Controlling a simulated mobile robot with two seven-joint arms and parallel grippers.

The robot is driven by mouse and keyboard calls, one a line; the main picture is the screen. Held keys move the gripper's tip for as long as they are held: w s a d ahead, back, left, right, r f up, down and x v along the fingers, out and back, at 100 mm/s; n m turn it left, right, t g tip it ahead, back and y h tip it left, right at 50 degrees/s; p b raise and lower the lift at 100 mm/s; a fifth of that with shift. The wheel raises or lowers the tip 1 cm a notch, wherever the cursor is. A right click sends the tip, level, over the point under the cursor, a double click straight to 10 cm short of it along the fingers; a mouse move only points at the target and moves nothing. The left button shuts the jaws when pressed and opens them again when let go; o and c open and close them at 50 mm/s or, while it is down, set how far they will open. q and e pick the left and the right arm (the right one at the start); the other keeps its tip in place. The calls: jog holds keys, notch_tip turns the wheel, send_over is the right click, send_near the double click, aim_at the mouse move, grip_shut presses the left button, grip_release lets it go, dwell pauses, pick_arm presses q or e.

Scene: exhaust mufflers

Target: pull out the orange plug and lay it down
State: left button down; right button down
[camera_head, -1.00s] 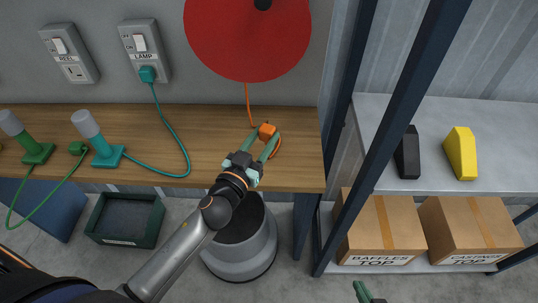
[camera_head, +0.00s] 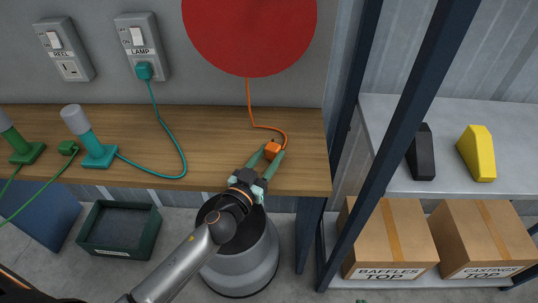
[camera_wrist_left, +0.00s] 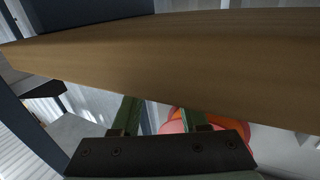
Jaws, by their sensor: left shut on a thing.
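The orange plug (camera_head: 272,151) is over the right front part of the wooden bench, between the fingertips of my left gripper (camera_head: 271,156), which is shut on it. I cannot tell whether the plug touches the bench top. Its orange cord (camera_head: 250,108) runs up to the red disc (camera_head: 250,35) on the wall. In the left wrist view, the two fingers (camera_wrist_left: 157,112) reach toward the bench edge, and the plug does not show clearly. The socket marked REEL (camera_head: 71,70) has nothing in it. Only a speck of my right gripper (camera_head: 362,301) shows at the bottom edge.
The wooden bench (camera_head: 225,135) is clear around the plug. A teal plug (camera_head: 144,71) sits in the LAMP socket. Teal (camera_head: 92,135) and green (camera_head: 20,148) lamp-like items stand at the left. A grey bin (camera_head: 240,265) stands below; a shelf post (camera_head: 405,120) rises right.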

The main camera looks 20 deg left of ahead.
pick_arm(q)
jog(key=shift+f, duration=0.3)
jog(key=shift+c, duration=1.7)
grip_release()
jog(key=shift+s, duration=0.3)
jog(key=s+a+b, duration=0.2)
jog(key=s, duration=0.9)
jog(key=shift+s, duration=0.4)
